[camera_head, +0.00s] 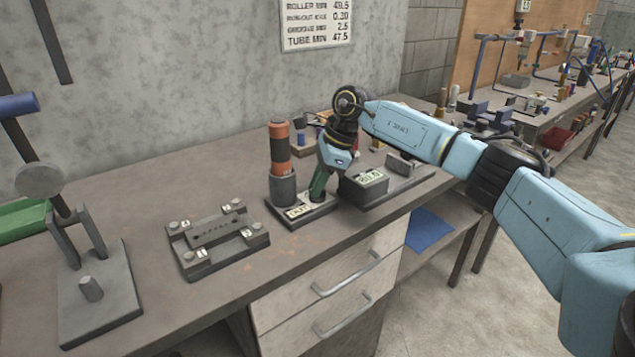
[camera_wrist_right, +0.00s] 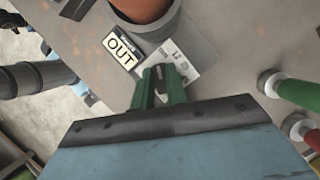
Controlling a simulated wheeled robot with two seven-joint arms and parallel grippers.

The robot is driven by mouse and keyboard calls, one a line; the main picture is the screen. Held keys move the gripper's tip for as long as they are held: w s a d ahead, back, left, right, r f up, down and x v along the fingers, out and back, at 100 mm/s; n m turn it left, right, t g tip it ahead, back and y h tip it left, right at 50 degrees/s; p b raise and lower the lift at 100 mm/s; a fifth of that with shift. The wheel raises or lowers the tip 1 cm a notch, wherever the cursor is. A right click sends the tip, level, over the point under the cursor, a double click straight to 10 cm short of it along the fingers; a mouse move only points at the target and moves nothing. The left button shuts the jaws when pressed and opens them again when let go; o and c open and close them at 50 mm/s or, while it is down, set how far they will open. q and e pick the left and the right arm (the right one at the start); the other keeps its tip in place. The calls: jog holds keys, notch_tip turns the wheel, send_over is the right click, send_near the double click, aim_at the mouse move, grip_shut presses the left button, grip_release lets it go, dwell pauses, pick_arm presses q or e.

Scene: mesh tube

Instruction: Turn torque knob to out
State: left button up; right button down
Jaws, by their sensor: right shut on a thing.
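My right gripper (camera_head: 318,190) reaches down from the blue arm to a small grey plate (camera_head: 298,212) at the front of the bench. In the right wrist view its green fingers (camera_wrist_right: 160,88) are shut on a small grey piece, the torque knob (camera_wrist_right: 160,72), mostly hidden between them. An "OUT" label (camera_wrist_right: 122,50) lies on the plate just left of the fingertips. In the head view the fingers and arm hide the knob. Which way the knob points cannot be told. My left gripper is not in view.
An orange and black cylinder (camera_head: 280,150) stands in a grey holder (camera_head: 283,187) close beside my right gripper. A labelled grey block (camera_head: 364,185) is on its right. A flat fixture (camera_head: 217,235) and a stand (camera_head: 98,300) are farther left. Bare bench lies between them.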

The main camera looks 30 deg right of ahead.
jog(key=c, duration=1.4)
grip_release()
jog(key=shift+r, duration=0.1)
